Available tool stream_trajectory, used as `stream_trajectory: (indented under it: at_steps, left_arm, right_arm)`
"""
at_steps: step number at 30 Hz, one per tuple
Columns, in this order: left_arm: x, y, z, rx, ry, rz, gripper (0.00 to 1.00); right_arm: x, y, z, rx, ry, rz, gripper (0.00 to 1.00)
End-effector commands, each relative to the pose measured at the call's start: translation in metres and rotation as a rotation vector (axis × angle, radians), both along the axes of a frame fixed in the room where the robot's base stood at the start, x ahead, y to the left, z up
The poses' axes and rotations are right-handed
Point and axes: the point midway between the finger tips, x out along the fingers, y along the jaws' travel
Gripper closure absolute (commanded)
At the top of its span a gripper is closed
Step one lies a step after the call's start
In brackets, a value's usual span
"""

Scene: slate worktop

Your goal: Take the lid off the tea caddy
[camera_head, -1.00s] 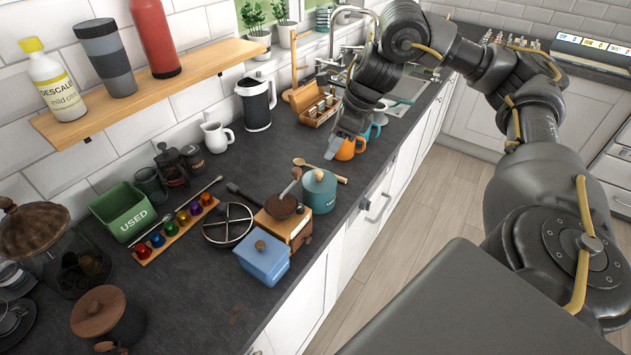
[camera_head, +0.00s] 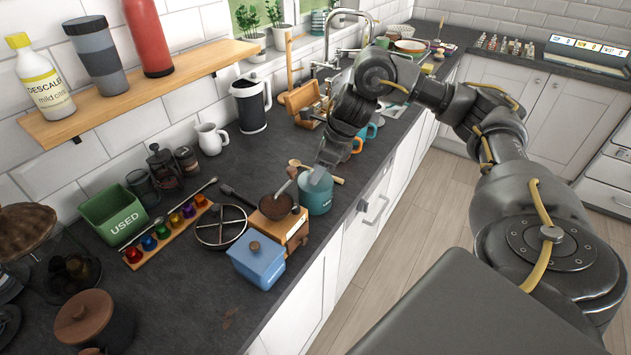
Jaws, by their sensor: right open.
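The tea caddy (camera_head: 316,203) is a round teal canister with a pale label, upright on the dark worktop beside the wooden coffee grinder. Its lid (camera_head: 327,183) is on, and its knob is hidden behind my right gripper. My right gripper (camera_head: 318,175) is open, pointing down at the lid from above. Its fingers overlap the lid in the picture; I cannot tell whether they touch it. My left gripper is not in view.
The coffee grinder (camera_head: 290,231) with its crank stands close on the left of the caddy, and a blue lidded box (camera_head: 258,265) stands in front. A wooden spoon (camera_head: 322,172) lies behind. The worktop's front edge is close on the right.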

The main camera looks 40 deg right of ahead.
Motion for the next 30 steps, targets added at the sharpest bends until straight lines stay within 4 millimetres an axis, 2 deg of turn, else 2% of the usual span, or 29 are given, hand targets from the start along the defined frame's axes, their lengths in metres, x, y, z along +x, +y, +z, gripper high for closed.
stream_trajectory:
  at_steps: [2, 10, 18, 20, 30]
  left_arm:
    - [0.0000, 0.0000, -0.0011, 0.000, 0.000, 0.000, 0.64]
    - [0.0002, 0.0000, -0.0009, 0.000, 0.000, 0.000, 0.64]
    - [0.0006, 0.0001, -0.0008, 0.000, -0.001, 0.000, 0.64]
    - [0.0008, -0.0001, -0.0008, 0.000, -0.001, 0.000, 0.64]
    - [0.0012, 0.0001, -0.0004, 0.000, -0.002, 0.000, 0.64]
  right_arm:
    - [0.0012, 0.0007, -0.0055, 0.000, 0.001, -0.001, 0.57]
    - [0.0020, 0.0012, -0.0059, -0.001, -0.002, -0.002, 0.59]
    - [0.0020, 0.0012, -0.0059, 0.000, 0.000, -0.001, 0.94]
    - [0.0020, 0.0012, -0.0059, 0.000, 0.000, -0.001, 1.00]
    - [0.0021, 0.0011, -0.0037, -0.001, -0.002, -0.002, 1.00]
